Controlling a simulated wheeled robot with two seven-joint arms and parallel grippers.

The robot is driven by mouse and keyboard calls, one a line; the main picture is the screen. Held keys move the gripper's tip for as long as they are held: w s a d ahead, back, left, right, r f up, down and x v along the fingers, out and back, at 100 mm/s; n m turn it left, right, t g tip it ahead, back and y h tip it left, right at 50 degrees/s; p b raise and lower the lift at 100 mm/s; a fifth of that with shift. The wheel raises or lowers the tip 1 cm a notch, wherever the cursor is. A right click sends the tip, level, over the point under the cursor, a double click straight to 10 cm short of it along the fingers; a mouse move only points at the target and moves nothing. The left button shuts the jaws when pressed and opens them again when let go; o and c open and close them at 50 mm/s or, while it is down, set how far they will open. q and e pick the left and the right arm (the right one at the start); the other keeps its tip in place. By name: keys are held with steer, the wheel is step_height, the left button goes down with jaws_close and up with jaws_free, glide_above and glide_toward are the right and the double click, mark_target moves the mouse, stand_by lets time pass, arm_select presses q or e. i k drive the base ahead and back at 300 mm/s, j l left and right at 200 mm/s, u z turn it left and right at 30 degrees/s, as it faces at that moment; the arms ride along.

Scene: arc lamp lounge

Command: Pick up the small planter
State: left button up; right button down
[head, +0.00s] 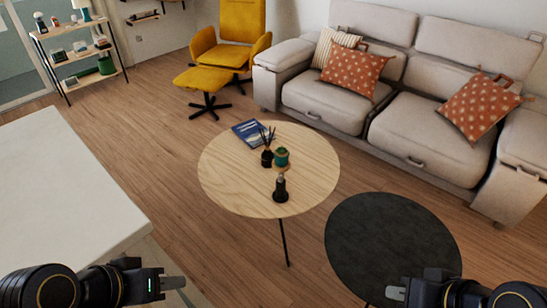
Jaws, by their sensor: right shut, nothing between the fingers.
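No thing in view is clearly a small planter. The closest match is a small green pot (281,157) on the round wooden table (225,185), standing on a small brown base; I cannot tell what is in it. My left gripper (175,283) is low at the left, beside the pale counter, well short of the table and holding nothing that I can see; its finger gap is not clear. My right gripper (396,293) is shut and empty at the bottom right, in front of the low black table. Both grippers are far from the green pot.
A dark reed diffuser (267,158), a black bottle-like item (280,188) and a blue book (254,133) share the wooden table. A black round table (390,240) stands front right, a pale counter (60,190) left. A sofa (330,105), yellow chair (232,35) and shelf (80,57) stand behind.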

mark_target(281, 155)
steer(key=i+u, duration=0.2)
steer(key=i, duration=0.5)
steer(key=i+l+u, duration=0.25)
steer(key=i, duration=0.5)
steer(key=j, duration=0.1)
